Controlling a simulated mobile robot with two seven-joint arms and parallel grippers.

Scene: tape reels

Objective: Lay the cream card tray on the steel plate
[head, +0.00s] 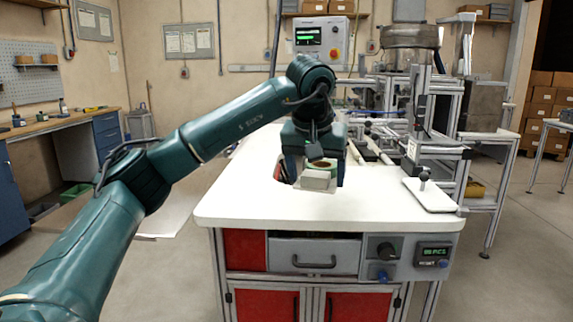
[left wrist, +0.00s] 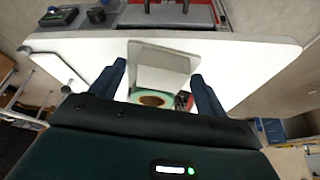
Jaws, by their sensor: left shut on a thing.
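My left gripper (head: 318,172) is over the white bench top, with its fingers pointing down. In the left wrist view (left wrist: 162,88) its two fingers stand apart, one on each side of a pale box-like piece, and are shut on it. This looks like the cream card tray (left wrist: 160,65); it also shows in the head view (head: 316,181). A green-rimmed reel with a brown middle (left wrist: 152,99) shows right beside or behind the tray. I cannot make out the steel plate for certain; it may be hidden by the tray and gripper. My right gripper is not in view.
A flat pale plate with a black knob (head: 432,194) lies at the bench's right end. The white bench top (head: 250,200) is clear at the front left. Metal frames and a machine (head: 412,110) stand behind on the right.

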